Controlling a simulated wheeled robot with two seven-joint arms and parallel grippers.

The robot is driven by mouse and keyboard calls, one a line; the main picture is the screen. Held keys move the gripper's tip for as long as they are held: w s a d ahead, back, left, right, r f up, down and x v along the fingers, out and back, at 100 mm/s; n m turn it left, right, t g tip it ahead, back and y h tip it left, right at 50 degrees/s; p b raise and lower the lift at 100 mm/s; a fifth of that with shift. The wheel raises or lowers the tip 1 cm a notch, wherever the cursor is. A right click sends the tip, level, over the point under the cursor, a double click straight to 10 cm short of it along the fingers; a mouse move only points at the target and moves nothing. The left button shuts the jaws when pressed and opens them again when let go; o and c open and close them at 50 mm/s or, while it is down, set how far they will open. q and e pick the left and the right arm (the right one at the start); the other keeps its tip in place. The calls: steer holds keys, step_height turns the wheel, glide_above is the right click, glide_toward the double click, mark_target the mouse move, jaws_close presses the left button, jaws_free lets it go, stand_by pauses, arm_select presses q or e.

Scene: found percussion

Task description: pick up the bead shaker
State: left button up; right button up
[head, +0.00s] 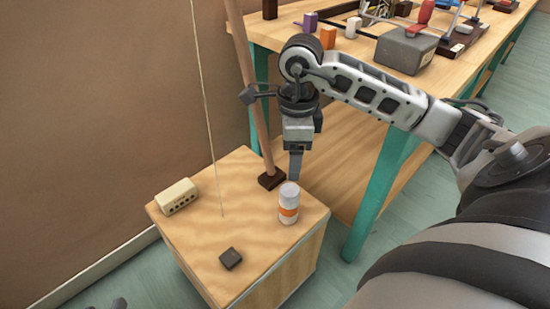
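The bead shaker appears to be the small white bottle with an orange band (289,205), upright on the right part of the wooden box top (198,231). My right gripper (295,166) points down just above and behind it in the head view. Its fingers are seen edge-on, so the gap between them is hidden. Nothing shows held in it, and the shaker stands on the box.
On the box are a cream block with holes (177,196), a dark block (230,258) and a wooden pole (250,90) on a dark foot. A thin string (207,110) rises from the box top. A workbench (340,45) with several items stands behind.

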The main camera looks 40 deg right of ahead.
mark_target(289, 190)
steer(key=f+b, duration=0.1)
steer(key=f, duration=0.2)
steer(key=f+b, duration=0.1)
steer(key=f, duration=0.2)
steer(key=f+b, duration=0.1)
steer(key=f, duration=0.2)
steer(key=shift+d+f, duration=0.15)
steer(key=shift+d, duration=0.15)
steer(key=shift+f, duration=0.6)
steer(key=shift+f+b, duration=0.25)
steer(key=shift+b, duration=0.05)
steer(key=f, duration=0.1)
steer(key=f+b, duration=0.1)
steer(key=f, duration=0.1)
steer(key=shift+w+a+f+b, duration=0.2)
steer(key=shift+w+f+b, duration=0.05)
steer(key=shift+f+b, duration=0.15)
steer(key=shift+f, duration=0.4)
steer(key=c, duration=1.1)
arm_select(q)
steer(key=shift+w+d+r+n+t+h, duration=0.15)
steer(key=shift+d+r+n+t+h, duration=0.2)
steer(key=shift+d+r+n+h, duration=0.15)
steer(key=shift+w+d+r+n+t+h, duration=0.15)
steer(key=shift+d+r+n+t+h, duration=0.2)
steer(key=shift+r+n+h, duration=0.2)
